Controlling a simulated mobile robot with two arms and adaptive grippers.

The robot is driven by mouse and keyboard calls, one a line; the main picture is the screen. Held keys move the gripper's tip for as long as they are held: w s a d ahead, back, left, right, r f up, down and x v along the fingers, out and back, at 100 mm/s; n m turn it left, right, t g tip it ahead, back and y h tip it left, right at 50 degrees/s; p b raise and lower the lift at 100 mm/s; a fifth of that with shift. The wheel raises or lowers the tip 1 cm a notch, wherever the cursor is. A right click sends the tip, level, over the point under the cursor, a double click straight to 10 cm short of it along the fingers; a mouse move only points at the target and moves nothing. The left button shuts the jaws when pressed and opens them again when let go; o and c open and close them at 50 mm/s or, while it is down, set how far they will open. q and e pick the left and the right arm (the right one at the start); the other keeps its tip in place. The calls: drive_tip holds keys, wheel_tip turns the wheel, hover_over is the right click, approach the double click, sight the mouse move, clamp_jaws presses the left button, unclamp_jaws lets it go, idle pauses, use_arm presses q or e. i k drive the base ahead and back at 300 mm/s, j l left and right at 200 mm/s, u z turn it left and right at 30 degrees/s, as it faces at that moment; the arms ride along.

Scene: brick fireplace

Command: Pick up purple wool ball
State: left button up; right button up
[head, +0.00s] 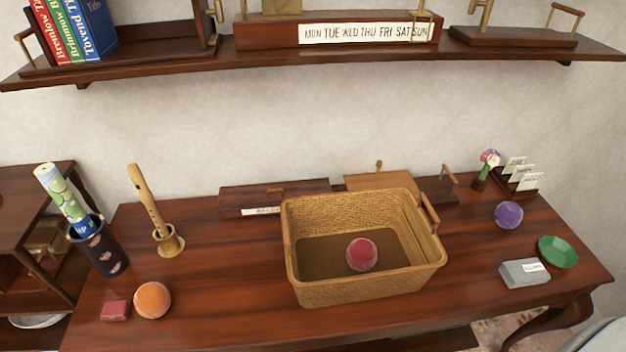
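A purple wool ball (508,214) rests on the right side of the dark wooden table (225,280). It lies behind a green dish and in front of a small card holder. Neither of my grippers shows in the head view.
A wicker basket (367,290) with a red ball (361,254) inside stands mid-table. A green dish (558,252) and grey box (524,273) are near the purple ball. A flower (489,160) and card holder (520,180) stand behind it. An orange ball (152,300) is at left.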

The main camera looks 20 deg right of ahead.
sight(507, 214)
drive_tip(key=k+j+z, duration=0.1)
drive_tip(key=z, duration=1.85)
drive_tip(key=i+l, duration=0.6)
